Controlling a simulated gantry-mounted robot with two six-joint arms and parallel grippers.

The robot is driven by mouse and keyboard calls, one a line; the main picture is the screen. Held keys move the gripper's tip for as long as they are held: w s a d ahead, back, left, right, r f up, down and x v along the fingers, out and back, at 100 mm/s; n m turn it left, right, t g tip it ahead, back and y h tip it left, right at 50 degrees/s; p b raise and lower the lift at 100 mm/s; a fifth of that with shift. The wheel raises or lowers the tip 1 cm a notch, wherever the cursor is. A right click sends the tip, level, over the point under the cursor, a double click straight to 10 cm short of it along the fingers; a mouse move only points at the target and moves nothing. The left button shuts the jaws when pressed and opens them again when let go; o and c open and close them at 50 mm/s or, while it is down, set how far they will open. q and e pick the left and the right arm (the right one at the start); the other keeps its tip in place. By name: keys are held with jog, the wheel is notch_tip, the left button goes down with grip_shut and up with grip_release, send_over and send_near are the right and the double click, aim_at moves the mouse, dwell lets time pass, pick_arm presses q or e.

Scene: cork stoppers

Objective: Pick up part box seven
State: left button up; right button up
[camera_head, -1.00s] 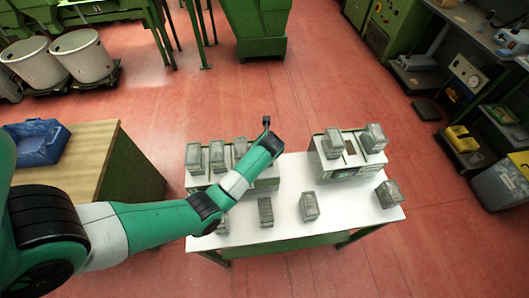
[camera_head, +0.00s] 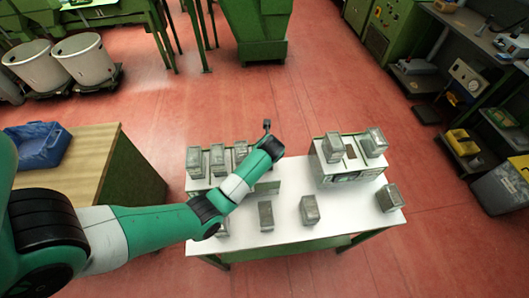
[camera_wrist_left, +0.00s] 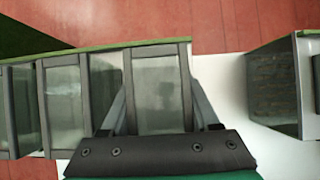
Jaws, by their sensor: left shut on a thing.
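In the left wrist view my left gripper (camera_wrist_left: 158,100) is shut on a grey part box (camera_wrist_left: 160,85) with a clouded, see-through face, one finger along each side. Similar boxes stand close on its left. In the head view my left arm reaches over the left stand (camera_head: 268,187), and its wrist hides the gripper and the held box. Three grey boxes (camera_head: 217,160) show on that stand, left of my wrist. I cannot read any number on the boxes, so I cannot tell which is seven. My right gripper is not in view.
The white table (camera_head: 285,232) holds several loose boxes along its front, one (camera_head: 310,210) near the middle and one (camera_head: 389,197) at the right. A right stand (camera_head: 350,170) carries two more boxes.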

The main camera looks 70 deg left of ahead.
pick_arm(q)
jog(key=r, duration=0.1)
jog(key=r+p, duration=0.1)
jog(key=r, duration=0.2)
jog(key=shift+d+r, duration=0.15)
jog(key=shift+d, duration=0.25)
jog(key=p+v, duration=0.1)
jog(key=v, duration=0.1)
jog(key=p+v, duration=0.1)
jog(key=v, duration=0.2)
jog(key=shift+s+d, duration=0.2)
jog(key=shift+d, duration=0.25)
jog(key=s+d+r+p, duration=0.3)
jog(key=d+r, duration=0.1)
jog(key=d, duration=0.5)
jog(key=shift+r, duration=0.15)
